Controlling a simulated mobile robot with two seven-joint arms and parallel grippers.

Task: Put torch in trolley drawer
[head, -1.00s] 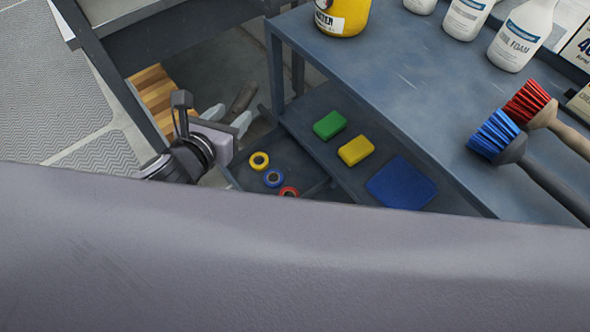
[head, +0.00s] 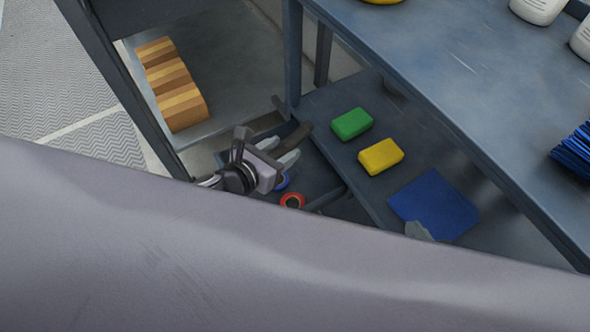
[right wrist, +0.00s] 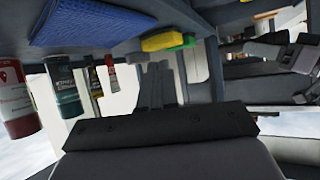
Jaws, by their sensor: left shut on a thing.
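The torch (head: 297,138) is a dark brownish rod at my left gripper's fingertips in the head view, partly hidden by them. My left gripper (head: 286,158) is shut on it, above the open trolley drawer (head: 325,198). A red tape roll (head: 292,201) and a blue tape roll (head: 283,181) lie in the drawer, the blue one partly covered by the gripper. I cannot tell whether the torch touches the drawer. My right gripper (right wrist: 156,85) shows in the right wrist view with its fingers together and nothing seen between them. A grey tip, likely its own, shows beside the blue cloth.
The trolley shelf holds a green sponge (head: 352,124), a yellow sponge (head: 381,157) and a blue cloth (head: 433,204). The trolley top (head: 450,80) overhangs at right. A striped wooden block (head: 172,85) stands at left. My grey arm hides the foreground.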

